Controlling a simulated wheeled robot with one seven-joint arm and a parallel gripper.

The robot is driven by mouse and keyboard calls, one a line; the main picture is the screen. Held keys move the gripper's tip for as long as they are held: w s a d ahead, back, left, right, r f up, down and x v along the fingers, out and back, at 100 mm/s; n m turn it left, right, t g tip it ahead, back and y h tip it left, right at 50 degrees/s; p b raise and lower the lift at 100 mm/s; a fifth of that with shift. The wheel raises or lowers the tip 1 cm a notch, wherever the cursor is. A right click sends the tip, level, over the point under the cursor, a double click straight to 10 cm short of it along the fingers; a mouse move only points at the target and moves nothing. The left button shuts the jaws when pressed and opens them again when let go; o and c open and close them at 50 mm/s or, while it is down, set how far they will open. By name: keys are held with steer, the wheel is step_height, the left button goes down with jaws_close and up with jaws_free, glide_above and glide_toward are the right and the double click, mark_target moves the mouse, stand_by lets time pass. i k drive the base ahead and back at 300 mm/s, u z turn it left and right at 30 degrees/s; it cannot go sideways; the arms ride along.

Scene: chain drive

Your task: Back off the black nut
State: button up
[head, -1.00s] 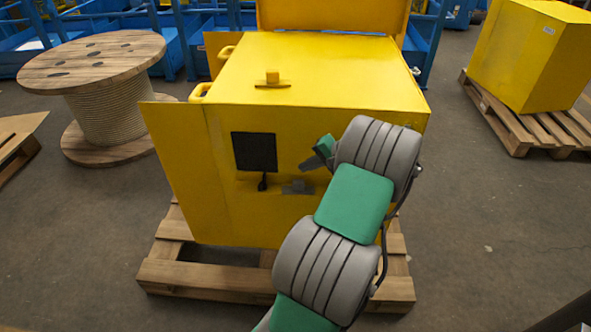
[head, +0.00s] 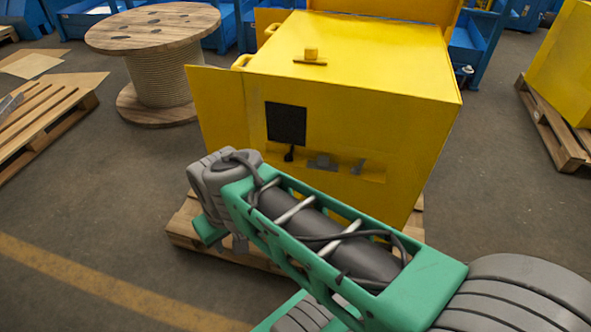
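A yellow machine housing (head: 340,70) stands in the middle of the head view. Its front has a black square panel (head: 285,123) with a small dark fitting (head: 289,154) just below it. A dark grey block (head: 322,162) and a smaller grey piece (head: 357,166) sit on the front to the right. I cannot make out which of these, if any, is the black nut. My gripper (head: 240,243) is mostly hidden behind my wrist, low in front of the housing and apart from the fittings. Only a small grey part shows, so I cannot tell whether it is open or holding anything.
The housing rests on a wooden pallet (head: 183,228). A cable reel (head: 160,75) stands at the back left, a pallet (head: 40,135) at the left. Another yellow box (head: 570,65) on a pallet is at the right. The floor at front left is clear.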

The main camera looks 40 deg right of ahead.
mark_target(288, 158)
steer(key=z, duration=0.05)
steer(key=k, duration=0.95)
steer(key=u, duration=1.05)
steer(key=i, duration=1.7)
steer(key=z, duration=0.75)
